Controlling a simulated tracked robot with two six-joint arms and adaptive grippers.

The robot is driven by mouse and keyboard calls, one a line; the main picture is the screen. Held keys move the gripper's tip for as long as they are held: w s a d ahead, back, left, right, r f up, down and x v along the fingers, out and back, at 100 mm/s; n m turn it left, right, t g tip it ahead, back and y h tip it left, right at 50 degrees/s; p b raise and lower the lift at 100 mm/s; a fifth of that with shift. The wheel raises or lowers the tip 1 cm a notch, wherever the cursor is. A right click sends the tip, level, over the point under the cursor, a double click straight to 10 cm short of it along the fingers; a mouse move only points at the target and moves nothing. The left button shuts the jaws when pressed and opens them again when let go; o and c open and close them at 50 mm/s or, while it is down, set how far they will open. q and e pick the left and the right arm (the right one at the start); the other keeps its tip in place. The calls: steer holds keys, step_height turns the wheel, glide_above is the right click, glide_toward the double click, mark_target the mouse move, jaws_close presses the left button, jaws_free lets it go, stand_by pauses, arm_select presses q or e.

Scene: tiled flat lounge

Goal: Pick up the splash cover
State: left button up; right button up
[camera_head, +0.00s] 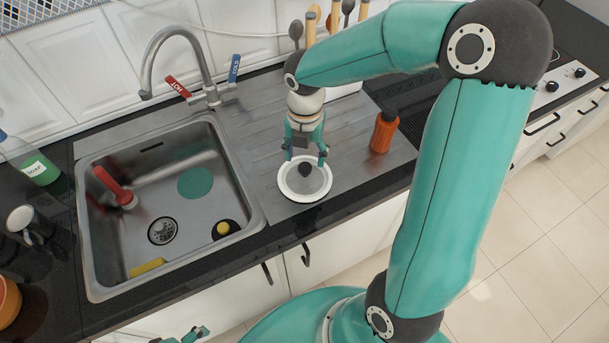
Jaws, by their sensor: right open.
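The splash cover (289,186) appears to be the round grey disc with a white rim and a dark knob in its middle. It lies flat on the ribbed steel drainboard, right of the sink bowl. My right gripper (305,158) points down over it, with its two fingers apart on either side of the knob in the picture. Whether the fingers touch the cover cannot be told. A small teal part at the bottom edge seems to be the tip of my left gripper (186,335); most of it is out of frame.
An orange bottle (383,132) stands right of the cover. Utensils with wooden handles (335,15) stand behind my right wrist. The sink (205,243) holds a red brush (112,184), a green disc (195,182) and a yellow sponge (147,267). The tap (172,33) rises behind it.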

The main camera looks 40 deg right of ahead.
mark_target(304, 166)
step_height(304, 166, down, 5)
steer(key=shift+f+p, duration=0.1)
steer(key=shift+p, duration=0.2)
jaws_close()
steer(key=shift+r, duration=0.2)
